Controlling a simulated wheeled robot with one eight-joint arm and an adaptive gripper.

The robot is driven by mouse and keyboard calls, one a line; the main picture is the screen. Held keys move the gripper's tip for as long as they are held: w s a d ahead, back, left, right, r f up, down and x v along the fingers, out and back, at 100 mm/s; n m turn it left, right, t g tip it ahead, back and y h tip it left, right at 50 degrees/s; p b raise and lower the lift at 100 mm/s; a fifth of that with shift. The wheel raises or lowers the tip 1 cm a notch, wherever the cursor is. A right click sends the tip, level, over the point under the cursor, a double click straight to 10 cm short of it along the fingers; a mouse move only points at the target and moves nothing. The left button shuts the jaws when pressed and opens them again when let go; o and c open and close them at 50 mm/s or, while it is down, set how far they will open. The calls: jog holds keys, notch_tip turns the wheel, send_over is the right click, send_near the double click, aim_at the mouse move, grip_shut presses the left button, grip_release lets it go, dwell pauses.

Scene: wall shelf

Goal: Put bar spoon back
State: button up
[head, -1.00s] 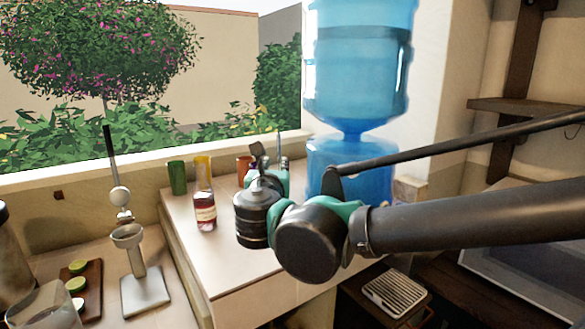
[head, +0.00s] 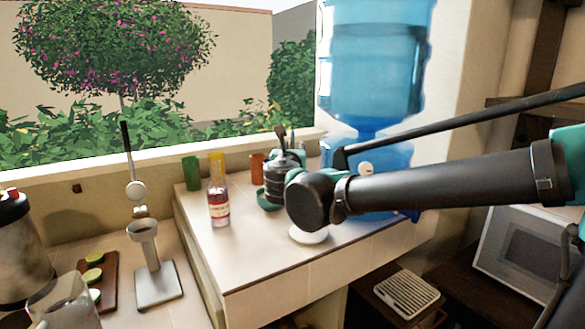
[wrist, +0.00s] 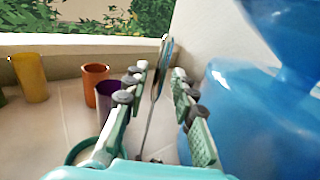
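A thin metal utensil, which looks like the bar spoon (wrist: 158,85), stands upright and slightly tilted in the wrist view, its wide shiny end up. My gripper (wrist: 162,92) has its two fingers apart, one on each side of the spoon, with gaps showing. The spoon's lower end meets something near the bottom edge of the view that I cannot make out. In the head view my wrist hides most of the gripper and the spoon, over the back of the white counter (head: 265,250).
A purple cup (wrist: 108,98), an orange cup (wrist: 95,78) and a yellow cup (wrist: 30,77) stand left of my gripper. The blue water dispenser (wrist: 245,110) is close on the right. A bottle (head: 219,203) stands on the counter. The counter's front is clear.

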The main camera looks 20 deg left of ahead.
jog(key=x, duration=0.4)
jog(key=shift+w+a, duration=0.15)
jog(key=shift+w, duration=0.05)
jog(key=shift+c, duration=0.6)
grip_shut()
